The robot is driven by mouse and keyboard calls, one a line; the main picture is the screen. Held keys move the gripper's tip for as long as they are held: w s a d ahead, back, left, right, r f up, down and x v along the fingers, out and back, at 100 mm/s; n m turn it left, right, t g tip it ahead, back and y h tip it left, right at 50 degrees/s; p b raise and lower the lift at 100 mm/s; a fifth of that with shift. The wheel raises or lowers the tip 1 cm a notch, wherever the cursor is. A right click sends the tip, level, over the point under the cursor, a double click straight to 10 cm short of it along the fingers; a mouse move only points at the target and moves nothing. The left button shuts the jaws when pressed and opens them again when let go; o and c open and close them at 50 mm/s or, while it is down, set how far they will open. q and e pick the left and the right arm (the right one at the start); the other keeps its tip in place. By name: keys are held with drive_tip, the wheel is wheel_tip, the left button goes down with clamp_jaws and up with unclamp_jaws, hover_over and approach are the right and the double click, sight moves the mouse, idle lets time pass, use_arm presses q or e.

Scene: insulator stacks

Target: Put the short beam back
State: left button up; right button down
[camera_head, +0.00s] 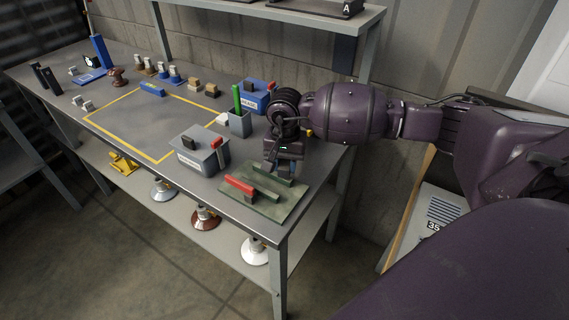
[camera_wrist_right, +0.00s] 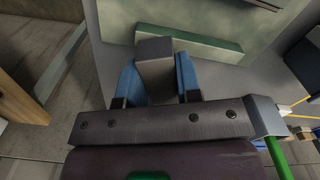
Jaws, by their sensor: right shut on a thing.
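My right gripper (camera_head: 283,166) is over the back of a green tray (camera_head: 292,207) at the table's front right corner. In the right wrist view, the blue fingers of the gripper (camera_wrist_right: 157,80) are shut on a short grey block (camera_wrist_right: 154,50), seen end-on. This looks like the short beam, though its full length is hidden. The block is near a green raised strip (camera_wrist_right: 195,48) of the tray; I cannot tell whether they touch. A red beam (camera_head: 240,185) lies at the tray's front left. My left gripper is not in view.
A grey labelled bin (camera_head: 203,158) stands left of the tray. A grey cup (camera_head: 240,124) with a green stick and a blue bin (camera_head: 257,101) stand behind. A yellow-taped area (camera_head: 135,121) lies farther left. The table's front edge is close to the tray.

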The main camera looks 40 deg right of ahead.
drive_tip(key=shift+f, duration=0.15)
drive_tip(key=shift+f, duration=0.4)
drive_tip(key=c, duration=0.8)
unclamp_jaws()
